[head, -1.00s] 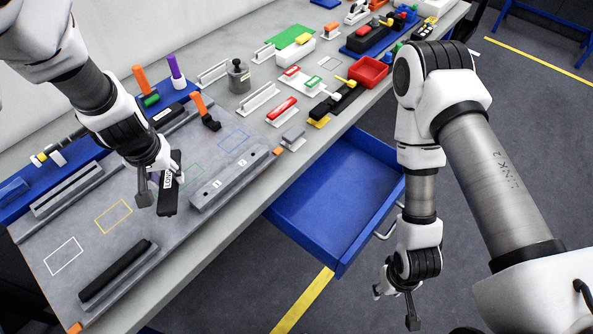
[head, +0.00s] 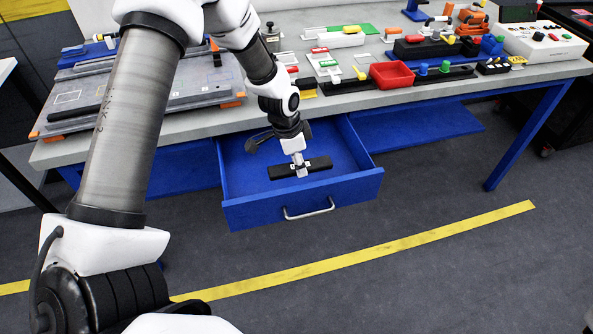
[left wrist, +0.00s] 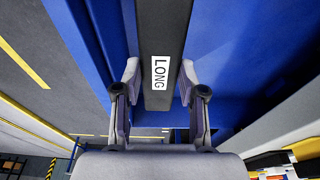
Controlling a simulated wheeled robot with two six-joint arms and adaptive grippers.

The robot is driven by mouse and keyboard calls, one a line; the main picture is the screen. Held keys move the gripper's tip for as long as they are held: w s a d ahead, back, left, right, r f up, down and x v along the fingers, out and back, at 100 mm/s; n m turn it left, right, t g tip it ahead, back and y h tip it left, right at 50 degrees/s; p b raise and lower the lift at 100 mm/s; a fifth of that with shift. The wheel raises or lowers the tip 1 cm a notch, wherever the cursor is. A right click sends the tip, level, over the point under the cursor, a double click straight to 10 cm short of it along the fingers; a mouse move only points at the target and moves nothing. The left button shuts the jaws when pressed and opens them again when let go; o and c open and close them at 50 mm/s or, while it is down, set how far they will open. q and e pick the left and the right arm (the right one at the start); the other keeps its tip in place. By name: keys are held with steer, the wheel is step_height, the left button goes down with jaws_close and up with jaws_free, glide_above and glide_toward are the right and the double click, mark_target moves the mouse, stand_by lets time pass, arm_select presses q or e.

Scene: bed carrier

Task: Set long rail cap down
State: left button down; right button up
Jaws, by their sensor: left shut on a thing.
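The long rail cap is a black bar (head: 318,163) with a white label; the left wrist view shows the bar (left wrist: 160,100) with the word LONG. My left gripper (head: 300,170) is shut on its middle, with one finger on each side of it in the left wrist view. The cap is over or in the open blue drawer (head: 235,185), lying roughly level. I cannot tell whether it touches the drawer floor. My right gripper is not in view.
The drawer's front, with a pale handle (head: 309,212), faces the open floor. The grey workbench (head: 195,122) above carries a fixture board (head: 165,92), a red bin (head: 391,75) and several small parts. A blue shelf (head: 415,125) lies to the right.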

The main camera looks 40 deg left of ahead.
mark_target(288, 167)
arm_select(q)
step_height(288, 167, down, 7)
steer(key=shift+r+b, duration=0.1)
steer(key=shift+b, duration=0.45)
steer(key=shift+a, duration=0.1)
steer(key=shift+s, duration=0.1)
steer(key=shift+f, duration=0.2)
steer(key=c, duration=0.7)
jaws_free()
steer(key=shift+o, duration=0.2)
steer(key=shift+r, duration=0.2)
steer(key=r+p, duration=0.1)
steer(key=r, duration=0.1)
steer(key=r+p, duration=0.1)
steer(key=r, duration=0.1)
steer(key=r+p, duration=0.1)
steer(key=r, duration=0.1)
steer(key=shift+s+a+r, duration=0.35)
steer(key=shift+s+r, duration=0.05)
steer(key=r, duration=0.3)
steer(key=s+r, duration=0.1)
steer(key=r, duration=0.1)
steer(key=shift+a, duration=0.4)
